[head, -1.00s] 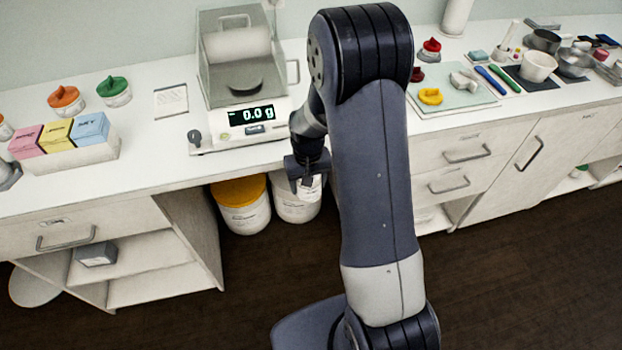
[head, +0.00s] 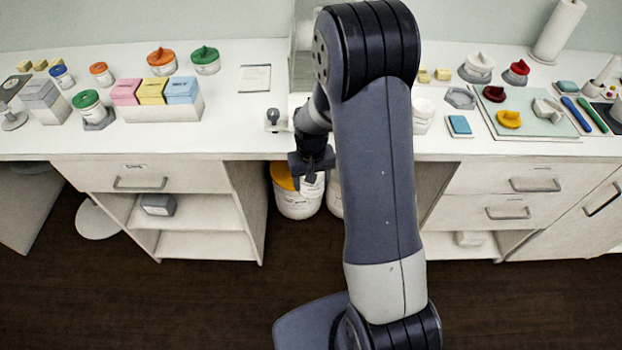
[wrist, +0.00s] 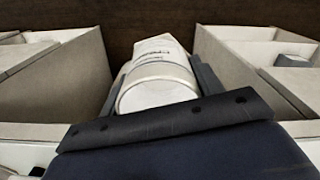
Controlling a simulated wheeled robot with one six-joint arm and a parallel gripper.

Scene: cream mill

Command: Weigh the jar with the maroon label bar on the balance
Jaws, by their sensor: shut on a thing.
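My gripper (head: 312,184) is shut on a small white jar (head: 312,188), held in front of the counter's front edge and below its top. In the wrist view the jar (wrist: 157,92) sits between the two fingers, with a white round end toward the camera and a printed label beyond. No maroon bar shows on the part of the label I can see. The balance (head: 302,62) is mostly hidden behind my arm; a slice of its case and its front-left knob show. Its display and pan are hidden now.
The counter (head: 235,120) is clear left of the balance, around a paper card (head: 255,78). Boxes (head: 155,105) and lidded jars stand farther left. A board (head: 535,118) with coloured pieces lies right. A yellow-lidded tub (head: 297,200) stands under the counter.

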